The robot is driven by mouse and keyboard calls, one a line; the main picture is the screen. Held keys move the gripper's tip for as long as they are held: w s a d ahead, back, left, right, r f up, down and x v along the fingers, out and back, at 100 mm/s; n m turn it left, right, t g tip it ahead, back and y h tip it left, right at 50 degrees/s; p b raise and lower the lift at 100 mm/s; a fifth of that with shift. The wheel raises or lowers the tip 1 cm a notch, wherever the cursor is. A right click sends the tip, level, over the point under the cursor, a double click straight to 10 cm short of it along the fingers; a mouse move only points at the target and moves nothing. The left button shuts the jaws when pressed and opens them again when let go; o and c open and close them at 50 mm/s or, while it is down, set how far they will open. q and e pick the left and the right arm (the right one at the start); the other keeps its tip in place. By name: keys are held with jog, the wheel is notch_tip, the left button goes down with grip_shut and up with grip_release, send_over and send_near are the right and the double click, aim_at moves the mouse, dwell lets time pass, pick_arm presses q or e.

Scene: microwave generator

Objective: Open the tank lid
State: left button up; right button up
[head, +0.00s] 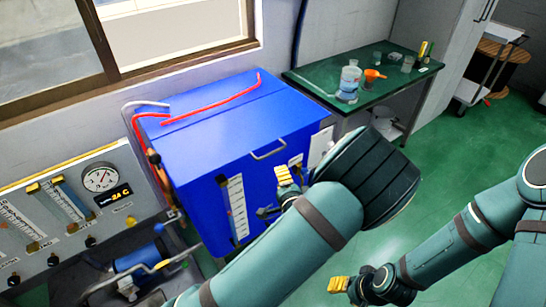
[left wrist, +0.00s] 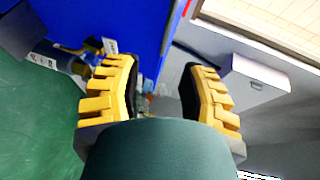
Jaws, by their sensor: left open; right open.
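The blue tank (head: 200,195) stands against the wall under the window. Its flat blue lid (head: 215,130) lies level and appears closed. A pale metal handle (head: 268,152) is near the lid's front edge. My left gripper (head: 286,181) is in front of the tank, just below and right of the handle in the picture, apart from it. In the left wrist view its yellow fingers (left wrist: 158,92) are spread with nothing between them, and blue tank surface (left wrist: 130,25) shows beyond. My right gripper (head: 342,284) is low over the green floor, away from the tank; its fingers are partly hidden.
Red hoses (head: 212,106) lie along the tank's top. A gauge panel (head: 75,205) and pump equipment (head: 135,270) stand at left. A green table (head: 330,87) with a beaker (head: 348,84) and an orange cup (head: 373,76) is behind right.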

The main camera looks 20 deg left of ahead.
aim_at(273, 153)
pick_arm(q)
jog(key=x, duration=0.4)
jog(key=b+x, duration=0.1)
jog(key=x, duration=0.4)
jog(key=r+b+x, duration=0.1)
jog(key=x, duration=0.3)
jog(key=shift+w+a, duration=0.1)
jog(key=shift+w, duration=0.35)
grip_shut()
